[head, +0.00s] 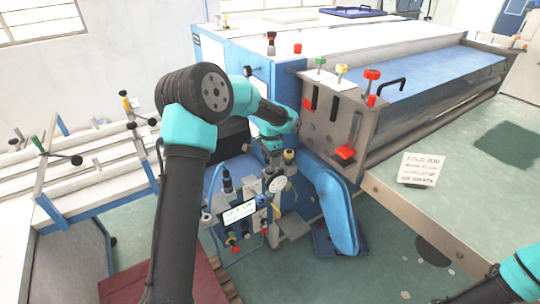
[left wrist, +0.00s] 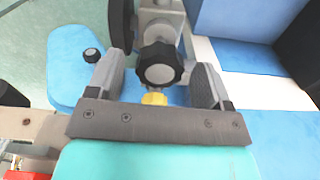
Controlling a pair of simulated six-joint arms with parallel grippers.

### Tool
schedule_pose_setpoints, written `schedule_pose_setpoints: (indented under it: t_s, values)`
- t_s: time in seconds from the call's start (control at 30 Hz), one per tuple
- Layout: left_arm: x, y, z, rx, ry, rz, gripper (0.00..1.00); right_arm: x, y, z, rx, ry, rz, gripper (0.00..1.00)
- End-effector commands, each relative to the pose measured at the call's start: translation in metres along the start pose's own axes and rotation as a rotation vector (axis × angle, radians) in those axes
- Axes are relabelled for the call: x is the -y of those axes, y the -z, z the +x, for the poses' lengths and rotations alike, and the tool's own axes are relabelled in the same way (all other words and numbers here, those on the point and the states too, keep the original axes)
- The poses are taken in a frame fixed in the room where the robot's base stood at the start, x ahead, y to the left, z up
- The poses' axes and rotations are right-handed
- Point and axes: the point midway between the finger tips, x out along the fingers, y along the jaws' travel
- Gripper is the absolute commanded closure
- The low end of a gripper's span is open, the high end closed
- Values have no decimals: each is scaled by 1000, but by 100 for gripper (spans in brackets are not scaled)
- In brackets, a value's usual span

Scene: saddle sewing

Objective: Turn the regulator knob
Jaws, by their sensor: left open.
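The regulator knob (left wrist: 158,66) is black and ridged with a grey cap, and it shows in the middle of the left wrist view. My left gripper (left wrist: 159,74) is open, with one finger on each side of the knob. Gaps show between the knob and both fingers. A yellow part (left wrist: 155,99) sits just on the near side of the knob. In the head view my left gripper (head: 272,149) is above the regulator's round white gauge (head: 277,184). I cannot make out the knob clearly there. My right gripper is out of view.
A small panel with a sign (head: 239,213) and several fittings stands below the gripper. The blue and grey machine (head: 325,130) is close on the right, with red-topped levers. A white rail table (head: 95,170) is at the left. A blue curved guard (head: 337,212) is beside the regulator.

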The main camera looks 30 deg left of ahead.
Motion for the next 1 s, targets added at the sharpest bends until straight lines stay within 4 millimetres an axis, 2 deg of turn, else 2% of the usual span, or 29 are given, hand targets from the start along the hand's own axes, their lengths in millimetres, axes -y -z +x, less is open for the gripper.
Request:
schedule_pose_setpoints:
  t_s: [0.17, 0.33, 1.0]
  values:
    - [0, 0, -6, -1, 1, 0, 27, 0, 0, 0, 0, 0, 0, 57]
    - [0, 1, -25, -2, 2, 0, 27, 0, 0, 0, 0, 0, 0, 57]
    - [0, 0, -150, -2, 2, 1, 27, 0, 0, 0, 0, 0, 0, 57]
